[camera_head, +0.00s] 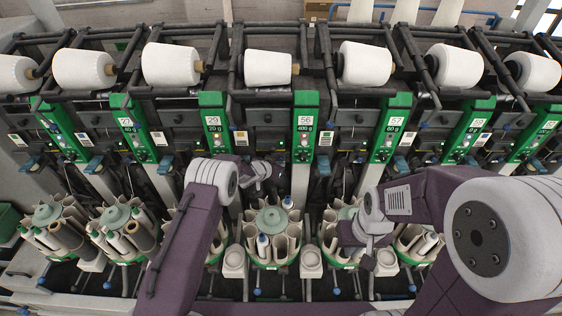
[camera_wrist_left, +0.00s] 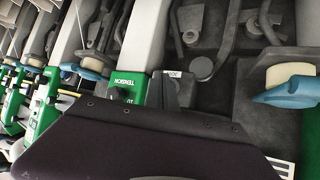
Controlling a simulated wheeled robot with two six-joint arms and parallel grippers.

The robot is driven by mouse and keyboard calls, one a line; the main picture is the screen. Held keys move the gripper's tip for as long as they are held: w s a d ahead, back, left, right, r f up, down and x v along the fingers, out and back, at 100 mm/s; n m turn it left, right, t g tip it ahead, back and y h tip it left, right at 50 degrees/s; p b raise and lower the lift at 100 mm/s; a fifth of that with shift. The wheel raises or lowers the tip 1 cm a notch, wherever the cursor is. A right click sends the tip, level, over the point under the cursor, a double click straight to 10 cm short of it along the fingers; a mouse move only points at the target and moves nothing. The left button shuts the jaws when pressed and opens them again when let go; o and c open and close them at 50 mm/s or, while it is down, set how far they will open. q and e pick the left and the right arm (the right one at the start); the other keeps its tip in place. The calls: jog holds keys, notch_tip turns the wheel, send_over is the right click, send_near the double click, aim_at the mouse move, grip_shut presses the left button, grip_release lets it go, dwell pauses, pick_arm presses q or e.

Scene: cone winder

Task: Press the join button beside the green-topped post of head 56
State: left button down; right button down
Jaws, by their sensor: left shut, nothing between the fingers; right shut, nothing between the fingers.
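The green-topped post marked 56 (camera_head: 305,122) stands near the middle of the head view. A small pale label plate (camera_head: 326,138) sits just right of it; I cannot make out a button there. My left gripper (camera_head: 277,174) is shut and empty, below and left of the post's green top. My right gripper (camera_head: 367,258) is shut and empty, low on the right.
Similar posts 29 (camera_head: 213,122) and 57 (camera_head: 394,122) stand either side. White yarn packages (camera_head: 268,68) line the top. Bobbin magazines, one (camera_head: 272,218) below post 56, crowd the lower row. A blue lever (camera_wrist_left: 290,93) sticks out at right in the wrist view.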

pick_arm(q)
jog(key=shift+w+r, duration=0.1)
jog(key=shift+w, duration=0.2)
jog(key=shift+s, duration=0.1)
dwell(0.3)
jog(key=shift+s, duration=0.8)
jog(key=shift+s, duration=0.1)
jog(key=s, duration=0.5)
jog(key=shift+b, duration=0.4)
jog(key=shift+w, duration=0.1)
